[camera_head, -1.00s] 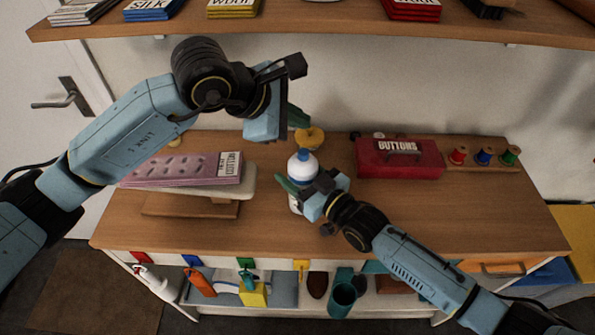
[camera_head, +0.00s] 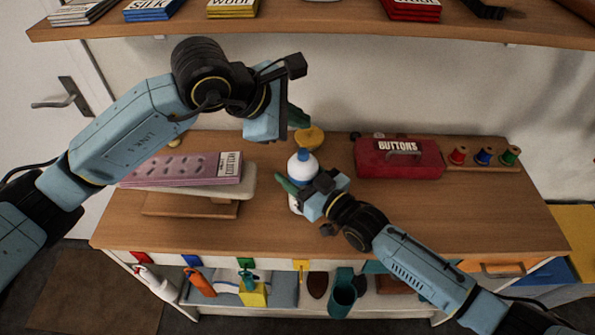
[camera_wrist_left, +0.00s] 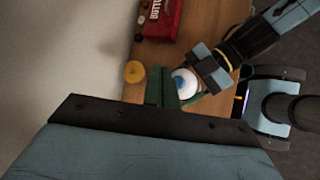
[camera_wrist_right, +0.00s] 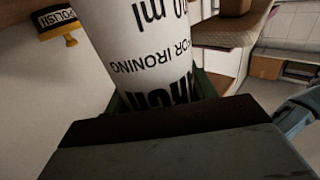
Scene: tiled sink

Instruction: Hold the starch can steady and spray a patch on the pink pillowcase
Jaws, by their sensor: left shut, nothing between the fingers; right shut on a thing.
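The starch can (camera_head: 303,166), white with a blue top, stands upright on the wooden worktop. Its printed side fills much of the right wrist view (camera_wrist_right: 150,50), and its top shows in the left wrist view (camera_wrist_left: 184,84). My right gripper (camera_head: 299,190) is shut around its body. My left gripper (camera_head: 297,117) is shut and empty, with its green fingers above and beside the can's top, apart from it in the head view. The pink folded cloth (camera_head: 180,168), with rows of oval marks and a white label, lies on a pale padded board left of the can.
A yellow polish tin (camera_head: 309,138) stands just behind the can. A red buttons box (camera_head: 400,165) and thread spools (camera_head: 484,156) are at the back right. A shelf (camera_head: 320,22) runs overhead. The worktop (camera_head: 450,205) is clear at front right.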

